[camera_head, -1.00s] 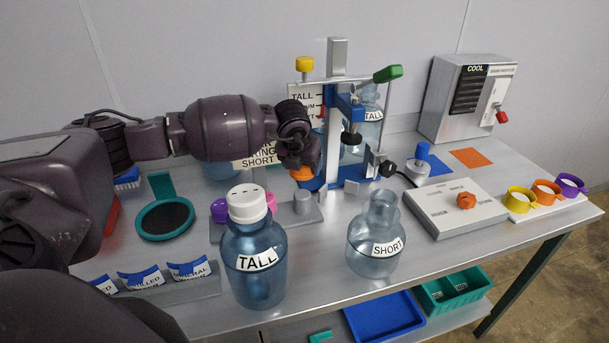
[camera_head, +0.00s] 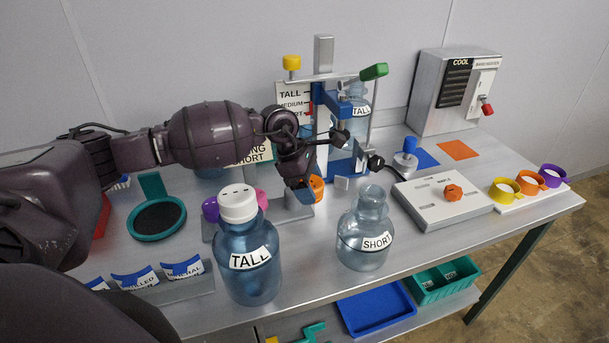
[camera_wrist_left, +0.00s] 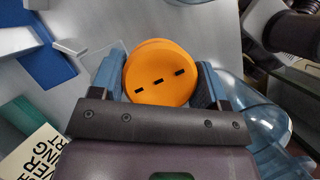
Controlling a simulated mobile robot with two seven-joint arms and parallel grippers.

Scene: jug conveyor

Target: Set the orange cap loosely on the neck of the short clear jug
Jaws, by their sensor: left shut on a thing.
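My left gripper (camera_head: 306,190) is shut on the orange cap (camera_head: 317,186). In the left wrist view the cap (camera_wrist_left: 158,70) sits between the two blue fingers, its slotted top face toward the camera. The short clear jug (camera_head: 362,243), labelled SHORT, stands upright on the table to the right of the gripper and nearer the front. Its neck is open and bare, and the cap is apart from it. Part of a clear jug shows at the right of the left wrist view; I cannot tell which one. My right gripper is not in view.
The blue TALL jug (camera_head: 248,265) with a white cap stands left of the short jug. A blue-framed fixture (camera_head: 335,120) rises behind. A grey control box (camera_head: 440,204) with an orange knob lies to the right. The table front between the jugs is clear.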

